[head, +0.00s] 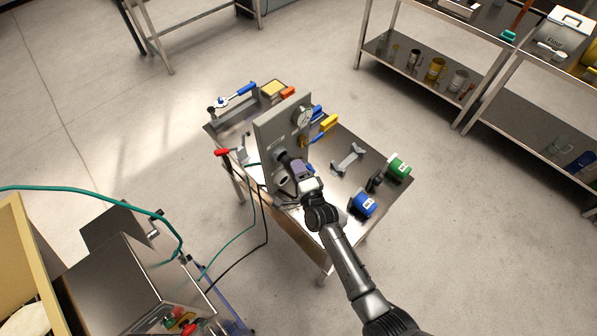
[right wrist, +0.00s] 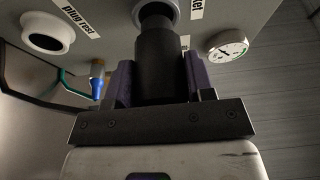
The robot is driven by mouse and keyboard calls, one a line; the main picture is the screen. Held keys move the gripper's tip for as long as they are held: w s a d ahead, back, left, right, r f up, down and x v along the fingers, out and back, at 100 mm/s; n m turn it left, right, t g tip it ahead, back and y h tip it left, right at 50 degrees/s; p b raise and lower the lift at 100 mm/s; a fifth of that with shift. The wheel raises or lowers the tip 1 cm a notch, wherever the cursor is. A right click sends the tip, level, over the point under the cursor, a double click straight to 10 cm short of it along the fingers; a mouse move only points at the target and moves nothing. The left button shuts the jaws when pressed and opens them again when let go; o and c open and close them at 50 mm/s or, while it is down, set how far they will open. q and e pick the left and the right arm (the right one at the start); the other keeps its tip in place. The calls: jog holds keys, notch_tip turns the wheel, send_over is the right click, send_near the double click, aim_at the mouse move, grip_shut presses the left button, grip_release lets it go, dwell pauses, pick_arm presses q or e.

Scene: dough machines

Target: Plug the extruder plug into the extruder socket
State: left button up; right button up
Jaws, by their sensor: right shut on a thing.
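The black cylindrical extruder plug (right wrist: 158,70) is between the purple fingers of my right gripper (right wrist: 160,82) in the right wrist view. Its far end is at the grey ring of the extruder socket (right wrist: 176,14), lined up with it; the end looks to be inside the ring, but how deep I cannot tell. In the head view my right gripper (head: 291,166) is against the front of the upright grey panel (head: 268,132) and hides most of the plug and socket. My left gripper is in neither view.
An empty white ring labelled plug rest (right wrist: 47,44) is left of the socket, and a gauge (right wrist: 227,46) is right of it. Cables (head: 266,225) hang at the left.

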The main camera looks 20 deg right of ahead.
jog(key=shift+w+a+b, duration=0.2)
jog(key=shift+w, duration=0.25)
jog(key=shift+w+a+b, duration=0.2)
jog(key=shift+w, duration=0.25)
jog(key=shift+w+a, duration=0.2)
jog(key=shift+w, duration=0.25)
dwell(0.3)
jog(key=o, duration=1.3)
jog(key=shift+o, duration=0.2)
